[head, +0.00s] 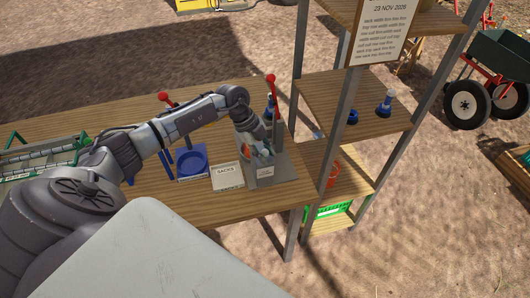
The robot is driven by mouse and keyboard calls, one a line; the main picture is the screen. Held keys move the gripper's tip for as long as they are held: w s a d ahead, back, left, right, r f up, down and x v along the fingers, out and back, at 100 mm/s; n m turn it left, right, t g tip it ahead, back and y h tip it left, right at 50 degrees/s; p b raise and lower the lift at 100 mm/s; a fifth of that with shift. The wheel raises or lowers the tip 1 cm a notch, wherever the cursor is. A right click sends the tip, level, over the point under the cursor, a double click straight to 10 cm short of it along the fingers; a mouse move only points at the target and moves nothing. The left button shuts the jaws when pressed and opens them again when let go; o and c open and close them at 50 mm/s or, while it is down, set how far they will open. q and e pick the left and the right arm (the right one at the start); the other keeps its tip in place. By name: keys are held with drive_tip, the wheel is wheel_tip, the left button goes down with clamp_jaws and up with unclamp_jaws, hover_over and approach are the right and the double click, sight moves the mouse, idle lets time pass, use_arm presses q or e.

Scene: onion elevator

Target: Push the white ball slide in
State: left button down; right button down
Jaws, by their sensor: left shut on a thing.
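My left gripper (261,153) reaches down over a grey device (291,165) near the right end of the wooden table. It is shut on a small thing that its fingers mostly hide. I cannot make out a white ball or its slide clearly; the gripper and wrist cover that part of the device. A lever with a red ball (271,79) stands upright at the back of the device. A small label plate (265,172) is on its front. My right gripper is out of view.
Left of the device are a "SACKS" sign (227,177) and a blue round holder (191,162). A red-knobbed lever (166,99) stands behind the holder. A green-handled rack (40,158) is at far left. A shelf unit (345,105) stands close on the right.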

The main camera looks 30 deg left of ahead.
sight(261, 148)
use_arm(q)
drive_tip(key=shift+w+a+b, duration=1.15)
drive_tip(key=shift+a, duration=0.2)
drive_tip(key=shift+w+a+b, duration=0.5)
drive_tip(key=shift+a, duration=0.15)
drive_tip(key=shift+r, duration=0.1)
drive_tip(key=c, duration=0.9)
unclamp_jaws()
wheel_tip(261, 148, up, 6)
drive_tip(key=p, duration=0.5)
